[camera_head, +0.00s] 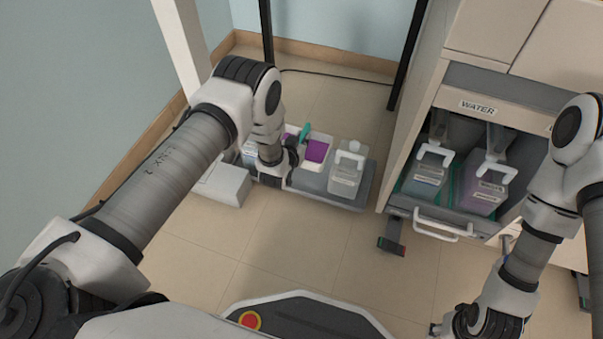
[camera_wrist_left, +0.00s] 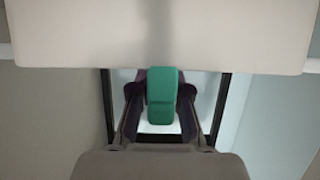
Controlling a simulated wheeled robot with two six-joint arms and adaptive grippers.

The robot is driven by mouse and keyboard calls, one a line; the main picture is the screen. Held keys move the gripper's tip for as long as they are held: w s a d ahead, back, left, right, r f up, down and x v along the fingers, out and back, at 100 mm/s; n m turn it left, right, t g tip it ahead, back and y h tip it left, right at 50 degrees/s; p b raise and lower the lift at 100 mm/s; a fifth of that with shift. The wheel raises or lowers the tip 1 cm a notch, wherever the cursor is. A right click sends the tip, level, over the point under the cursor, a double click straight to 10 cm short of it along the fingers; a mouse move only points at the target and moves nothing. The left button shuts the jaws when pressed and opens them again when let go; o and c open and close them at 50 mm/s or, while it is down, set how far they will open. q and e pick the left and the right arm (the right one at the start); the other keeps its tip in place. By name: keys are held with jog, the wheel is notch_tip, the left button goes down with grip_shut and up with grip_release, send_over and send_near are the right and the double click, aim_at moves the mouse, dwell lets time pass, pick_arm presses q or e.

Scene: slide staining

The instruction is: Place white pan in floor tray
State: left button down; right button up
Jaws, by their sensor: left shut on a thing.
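The grey floor tray (camera_head: 338,198) stands on the tiled floor. A white pan (camera_head: 323,137) with a purple patch shows over the tray, partly hidden by my left gripper; whether it touches the tray cannot be told. My left gripper (camera_head: 296,151) points down beside the pan and is shut on a teal handle (camera_head: 305,132). In the left wrist view the handle (camera_wrist_left: 161,96) sits between both fingers, against a broad pale surface (camera_wrist_left: 155,38) that looks like the pan. My right gripper (camera_head: 462,325) is at the bottom edge, its fingers mostly hidden.
A white-handled bottle (camera_head: 345,178) stands in the tray's right part. A white box (camera_head: 222,183) lies left of the tray. At right is a cabinet with an open drawer (camera_head: 440,216) holding handled jugs (camera_head: 428,174), under a WATER label. Floor in front of the tray is clear.

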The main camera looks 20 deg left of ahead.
pick_arm(q)
jog(key=b, duration=0.7)
send_over(301, 174)
notch_tip(301, 174, down, 12)
jog(key=shift+f, duration=0.25)
jog(key=shift+r+p, duration=0.15)
jog(key=shift+p, duration=0.3)
jog(key=c, duration=1.5)
grip_release()
jog(key=shift+s+f, duration=0.1)
jog(key=shift+f, duration=0.1)
jog(key=shift+c, duration=0.2)
jog(key=o, duration=0.4)
jog(key=shift+r, duration=0.1)
